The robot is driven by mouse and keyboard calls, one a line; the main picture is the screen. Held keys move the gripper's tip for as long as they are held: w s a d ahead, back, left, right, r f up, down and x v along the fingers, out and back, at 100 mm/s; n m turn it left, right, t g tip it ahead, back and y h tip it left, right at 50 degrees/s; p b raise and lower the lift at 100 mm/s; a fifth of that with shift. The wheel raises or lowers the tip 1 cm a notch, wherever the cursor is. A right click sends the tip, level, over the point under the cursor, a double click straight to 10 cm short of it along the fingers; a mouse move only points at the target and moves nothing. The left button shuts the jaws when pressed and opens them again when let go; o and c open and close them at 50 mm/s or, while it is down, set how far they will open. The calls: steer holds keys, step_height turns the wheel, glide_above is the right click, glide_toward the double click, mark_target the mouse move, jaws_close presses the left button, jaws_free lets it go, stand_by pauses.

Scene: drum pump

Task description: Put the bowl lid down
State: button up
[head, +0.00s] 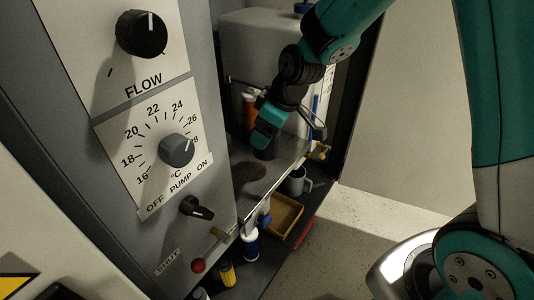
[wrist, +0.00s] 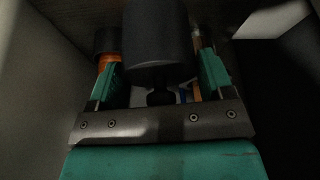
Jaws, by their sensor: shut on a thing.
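My gripper (head: 267,135) is low over the grey bench behind the control panel, pointing down. In the wrist view its two teal fingers (wrist: 158,80) stand on either side of a dark cylinder, which looks like the bowl lid (wrist: 157,40). A smaller dark knob-like part of it shows nearer the palm. In the head view a dark piece of the lid (head: 264,154) shows just under the fingertips. The gripper is shut on it. Whether the lid touches the bench is hard to tell. I cannot make out the bowl itself.
A pale tank (head: 265,55) stands behind the gripper, with an orange bottle (head: 249,108) beside it. The control panel (head: 150,130) blocks the left. Bare bench (head: 240,150) lies left of the gripper.

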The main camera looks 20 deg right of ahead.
step_height(320, 180, down, 5)
steer(key=shift+f+b, duration=0.15)
steer(key=shift+b, duration=0.7)
steer(key=o, duration=0.9)
